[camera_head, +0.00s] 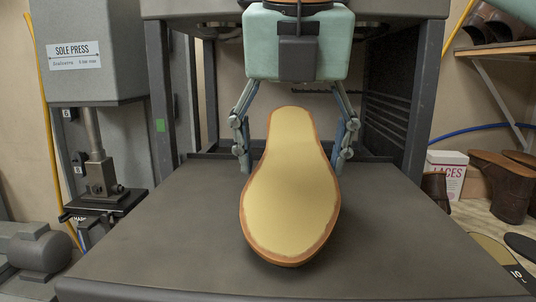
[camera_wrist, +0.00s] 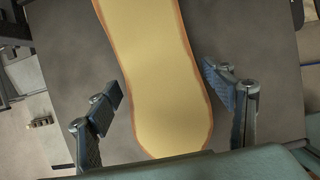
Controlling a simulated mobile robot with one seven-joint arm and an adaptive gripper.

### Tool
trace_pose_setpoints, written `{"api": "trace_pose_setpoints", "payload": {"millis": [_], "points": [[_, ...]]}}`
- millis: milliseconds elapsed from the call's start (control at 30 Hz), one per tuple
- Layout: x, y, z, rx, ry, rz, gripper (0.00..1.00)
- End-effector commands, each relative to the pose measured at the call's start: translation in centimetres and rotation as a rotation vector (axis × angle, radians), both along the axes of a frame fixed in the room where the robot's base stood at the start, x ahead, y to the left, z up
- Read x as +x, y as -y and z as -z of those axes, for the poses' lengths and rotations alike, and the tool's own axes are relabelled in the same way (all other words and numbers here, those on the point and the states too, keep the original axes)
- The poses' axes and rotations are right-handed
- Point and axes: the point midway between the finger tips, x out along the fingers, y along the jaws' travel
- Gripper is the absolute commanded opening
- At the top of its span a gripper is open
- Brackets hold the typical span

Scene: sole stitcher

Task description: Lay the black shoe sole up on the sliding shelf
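A shoe sole (camera_head: 290,205) lies lengthwise on the dark grey sliding shelf (camera_head: 150,240). Its tan-yellow face with an orange-brown rim is up, and its wide end points toward the head camera. No black face shows; the underside is hidden, with only a dark lower edge at the wide end. My gripper (camera_head: 292,160) is over the narrow part, with one finger on each side. In the wrist view the sole (camera_wrist: 160,70) runs between the spread fingers of my gripper (camera_wrist: 165,95), with gaps on both sides.
The press frame (camera_head: 160,95) stands around the back of the shelf, with uprights left and right. The sole press (camera_head: 90,50) is at left. At right are a laces box (camera_head: 447,172), brown shoes (camera_head: 505,185) and a dark sole (camera_head: 522,245). The shelf is clear beside the sole.

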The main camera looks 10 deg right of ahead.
Motion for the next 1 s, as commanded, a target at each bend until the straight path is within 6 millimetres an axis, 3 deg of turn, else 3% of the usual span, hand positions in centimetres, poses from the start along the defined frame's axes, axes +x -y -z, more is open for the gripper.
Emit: {"api": "trace_pose_setpoints", "payload": {"millis": [100,667,1000], "points": [[0.0,0.0,0.0,0.0,0.0,0.0,0.89],[0.0,0.0,-0.3,-0.001,-0.001,0.0,0.89],[0.1,0.0,-4.2,-0.001,0.001,0.001,0.89]]}}
